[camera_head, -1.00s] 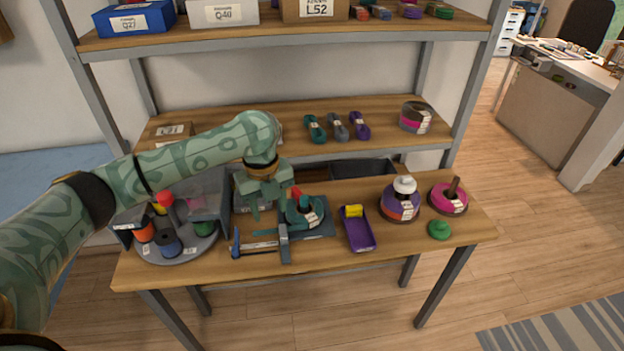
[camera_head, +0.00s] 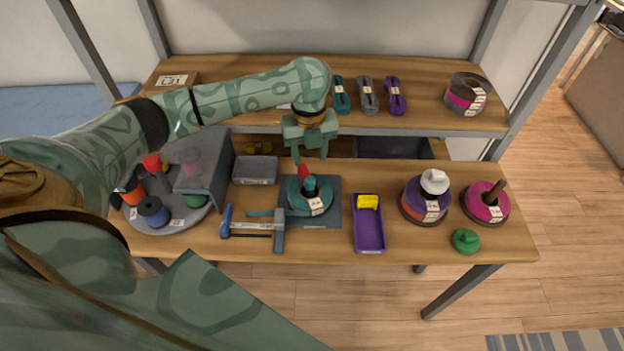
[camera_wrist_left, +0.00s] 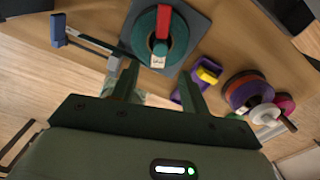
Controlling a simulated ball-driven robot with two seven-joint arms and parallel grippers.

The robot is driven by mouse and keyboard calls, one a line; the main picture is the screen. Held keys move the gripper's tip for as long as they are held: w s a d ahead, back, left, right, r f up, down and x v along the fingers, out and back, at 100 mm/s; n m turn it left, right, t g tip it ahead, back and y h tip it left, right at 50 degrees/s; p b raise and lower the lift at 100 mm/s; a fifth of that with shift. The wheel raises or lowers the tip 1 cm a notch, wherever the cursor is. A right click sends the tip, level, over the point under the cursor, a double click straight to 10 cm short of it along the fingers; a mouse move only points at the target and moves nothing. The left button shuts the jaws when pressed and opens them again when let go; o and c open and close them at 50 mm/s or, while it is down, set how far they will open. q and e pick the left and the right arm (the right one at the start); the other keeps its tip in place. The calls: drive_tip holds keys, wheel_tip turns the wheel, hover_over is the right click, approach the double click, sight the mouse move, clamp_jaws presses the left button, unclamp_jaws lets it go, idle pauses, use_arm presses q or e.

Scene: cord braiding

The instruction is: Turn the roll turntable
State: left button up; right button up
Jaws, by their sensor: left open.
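The roll turntable (camera_head: 178,224) is a round grey disc at the left end of the bench. It carries an orange roll (camera_head: 133,191), a blue roll (camera_head: 153,212) and a green roll (camera_head: 195,200), with a red knob (camera_head: 152,162) above them. A grey box-like cover (camera_head: 213,172) hides part of its right and back side. My left gripper (camera_head: 310,158) is open and empty, fingers down, well right of the turntable and above the teal roll on a dark plate. The left wrist view shows its spread fingers (camera_wrist_left: 160,78) short of that teal roll (camera_wrist_left: 159,35). My right gripper is not seen.
A blue-handled clamp-like tool (camera_head: 252,228), a grey bin (camera_head: 255,170), a purple tray (camera_head: 369,240) with a yellow block, a purple-orange roll (camera_head: 425,208), a magenta roll (camera_head: 485,212) and a green knob (camera_head: 466,241) fill the bench. A shelf (camera_head: 430,118) runs behind.

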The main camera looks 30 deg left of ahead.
sight(310, 180)
use_arm(q)
wheel_tip(310, 180, down, 8)
drive_tip(key=b, duration=0.2)
drive_tip(key=shift+f+b, duration=0.1)
drive_tip(key=shift+b, duration=0.3)
drive_tip(key=shift+w+f, duration=0.1)
drive_tip(key=shift+f, duration=0.6)
drive_tip(key=shift+c, duration=0.6)
drive_tip(key=c, duration=0.9)
